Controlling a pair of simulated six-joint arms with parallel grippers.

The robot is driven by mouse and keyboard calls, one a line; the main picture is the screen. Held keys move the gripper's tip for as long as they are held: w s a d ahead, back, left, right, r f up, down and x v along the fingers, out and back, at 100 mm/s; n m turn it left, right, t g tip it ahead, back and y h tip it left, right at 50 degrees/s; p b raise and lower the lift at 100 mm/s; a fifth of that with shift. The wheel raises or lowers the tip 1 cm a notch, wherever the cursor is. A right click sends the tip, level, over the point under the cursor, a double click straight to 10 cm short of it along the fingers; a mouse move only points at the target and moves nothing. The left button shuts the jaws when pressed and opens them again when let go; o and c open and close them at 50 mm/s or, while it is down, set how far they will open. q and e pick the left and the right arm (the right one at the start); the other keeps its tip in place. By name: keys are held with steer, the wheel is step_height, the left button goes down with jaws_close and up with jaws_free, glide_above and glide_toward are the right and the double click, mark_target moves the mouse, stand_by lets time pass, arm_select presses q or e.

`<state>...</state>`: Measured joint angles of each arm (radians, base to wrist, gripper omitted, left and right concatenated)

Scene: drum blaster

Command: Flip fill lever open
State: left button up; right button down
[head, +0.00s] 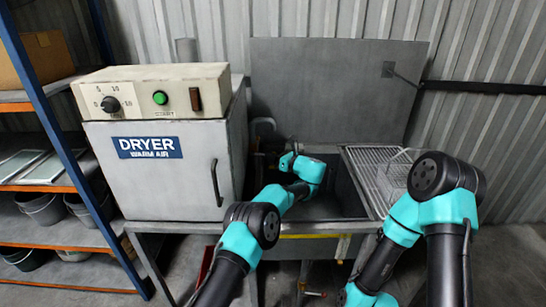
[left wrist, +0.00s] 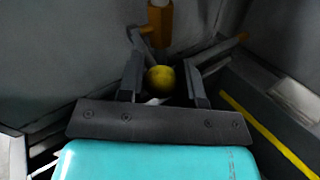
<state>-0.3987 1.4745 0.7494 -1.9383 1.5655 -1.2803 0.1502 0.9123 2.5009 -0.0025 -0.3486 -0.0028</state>
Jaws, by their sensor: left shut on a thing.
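In the left wrist view, a round yellow knob (left wrist: 161,78) on a lever, which I take to be the fill lever, sits between the fingers of my left gripper (left wrist: 164,72). The gripper is shut on it. In the head view, my left gripper (head: 286,160) reaches to the back left of the open grey tank (head: 325,203), beside the dryer. The knob cannot be made out there. My right arm stands at the right of the head view, and its gripper is out of view.
The white dryer (head: 165,185) stands close to the left of my left arm. A raised grey lid (head: 330,85) is behind the tank. A wire rack with a basket (head: 400,170) lies to the right. An orange-yellow handle (left wrist: 160,22) is beyond the knob.

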arm_select(q)
jaws_close()
steer(key=shift+r, duration=0.1)
steer(key=shift+a+r+n+g+h, duration=0.1)
steer(key=shift+r+n+g+h, duration=0.65)
steer(key=shift+r+h, duration=0.45)
steer(key=shift+a+r+n+g+h, duration=0.3)
steer(key=shift+r+n+h, duration=0.15)
steer(key=shift+r+h, duration=0.25)
steer(key=shift+a+r+n+g+h, duration=0.3)
steer(key=shift+r+n+h, duration=0.15)
steer(key=shift+h, duration=0.35)
steer(key=o, duration=1)
jaws_free()
steer(key=shift+c, duration=0.2)
